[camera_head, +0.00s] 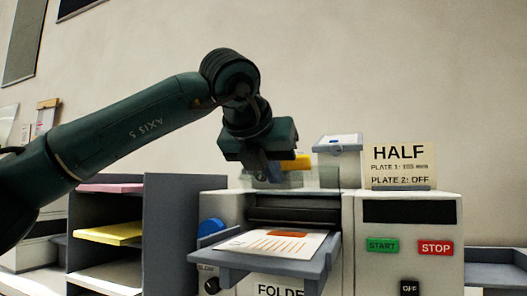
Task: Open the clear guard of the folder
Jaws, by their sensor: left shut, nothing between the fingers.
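The folder (228,236) is a pale machine with a dark slot and a grey tray (240,262) sticking out in front. Its clear guard (314,178) shows faintly as a see-through panel at the top of the machine, above the slot. A yellow block (299,162) is at the guard, partly hidden by my left gripper. My left gripper (266,176) is shut and empty, pointing down from above, close to the yellow block and guard. I cannot tell whether it touches them. My right gripper is not in view.
A printed sheet (258,245) lies on the tray. A control panel with a green START button (382,245) and red STOP button (435,247) stands at right, with a HALF sign (399,160) above. A grey shelf (170,215) with coloured paper stands left.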

